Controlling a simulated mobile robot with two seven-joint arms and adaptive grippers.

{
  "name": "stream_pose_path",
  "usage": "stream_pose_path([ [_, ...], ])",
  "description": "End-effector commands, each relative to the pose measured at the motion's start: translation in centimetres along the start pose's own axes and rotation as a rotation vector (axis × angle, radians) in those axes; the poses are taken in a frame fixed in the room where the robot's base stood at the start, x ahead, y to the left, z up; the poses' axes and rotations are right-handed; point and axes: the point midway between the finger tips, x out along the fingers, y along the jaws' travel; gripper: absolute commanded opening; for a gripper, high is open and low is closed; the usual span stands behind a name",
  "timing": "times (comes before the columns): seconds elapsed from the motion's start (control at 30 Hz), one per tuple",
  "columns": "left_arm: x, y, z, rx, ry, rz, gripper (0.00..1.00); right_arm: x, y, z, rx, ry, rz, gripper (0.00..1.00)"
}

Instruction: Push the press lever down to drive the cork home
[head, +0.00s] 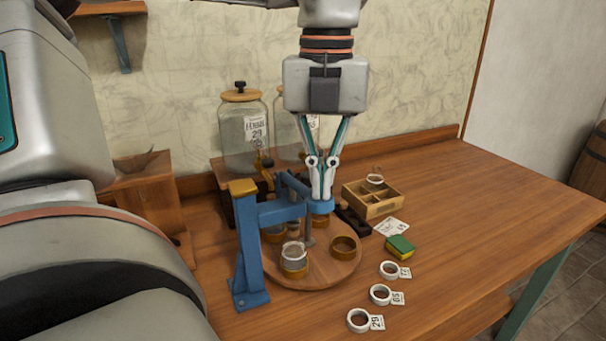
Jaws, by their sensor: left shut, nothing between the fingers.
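The blue press (252,262) stands on the table at the left edge of a round wooden turntable (322,278). Its arm reaches right over the turntable, with a dark plunger rod below. My left gripper (321,198) points down, fingers shut and empty, with its tips at the blue end of the press. I cannot tell whether they touch the lever, which is hard to make out behind them. A small glass vessel (293,251) stands in a brass ring at the turntable's front. I cannot make out the cork. My right gripper is out of view.
An empty brass ring (344,247) sits on the turntable's right. Behind are glass jars (243,135) with lids. A divided wooden box (373,208), a green-yellow sponge (400,247) and white tagged rings (359,320) lie to the right. The table's far right is clear.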

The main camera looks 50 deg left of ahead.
Motion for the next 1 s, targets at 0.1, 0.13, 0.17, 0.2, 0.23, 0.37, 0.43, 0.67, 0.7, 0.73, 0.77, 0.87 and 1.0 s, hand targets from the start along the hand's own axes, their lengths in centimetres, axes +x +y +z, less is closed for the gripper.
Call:
stream_pose_path([
  [0.1,-1.7,0.1,-0.1,-0.002,-0.002,-0.002,0.0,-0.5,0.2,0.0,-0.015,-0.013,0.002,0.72],
  [0.13,-2.0,0.1,-0.1,-0.002,-0.002,-0.002,0.0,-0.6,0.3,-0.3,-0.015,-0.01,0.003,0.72],
  [0.17,-2.4,0.1,-0.1,-0.002,-0.003,-0.002,0.0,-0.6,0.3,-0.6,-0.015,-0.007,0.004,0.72],
  [0.2,-2.9,0.1,-0.1,-0.001,-0.003,-0.002,0.0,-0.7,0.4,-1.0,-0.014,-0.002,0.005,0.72],
  [0.23,-3.2,0.1,-0.1,-0.001,-0.003,-0.002,0.0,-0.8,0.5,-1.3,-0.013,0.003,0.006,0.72],
  [0.37,-4.7,0.1,-0.1,-0.001,-0.004,-0.003,0.0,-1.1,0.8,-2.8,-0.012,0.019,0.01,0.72],
  [0.43,-5.3,0.1,-0.1,-0.001,-0.003,-0.003,0.0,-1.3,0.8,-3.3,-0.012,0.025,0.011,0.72],
  [0.67,-5.7,0.0,-0.1,0.0,0.0,-0.002,0.0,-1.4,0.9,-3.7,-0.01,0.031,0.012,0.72],
  [0.7,-5.6,0.0,-0.1,0.0,0.0,-0.002,0.0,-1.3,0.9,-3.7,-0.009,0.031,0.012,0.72],
  [0.73,-5.6,0.0,-0.1,0.0,0.0,-0.002,0.0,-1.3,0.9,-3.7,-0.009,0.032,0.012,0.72],
  [0.77,-5.6,0.0,-0.1,0.0,0.0,-0.002,0.0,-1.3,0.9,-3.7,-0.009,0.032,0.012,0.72],
  [0.87,-5.6,0.0,-0.1,0.0,0.0,-0.002,0.0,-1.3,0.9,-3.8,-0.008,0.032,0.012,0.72],
  [1.0,-5.6,0.1,-0.1,0.0,0.0,-0.002,0.0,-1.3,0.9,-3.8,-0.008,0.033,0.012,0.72],
])
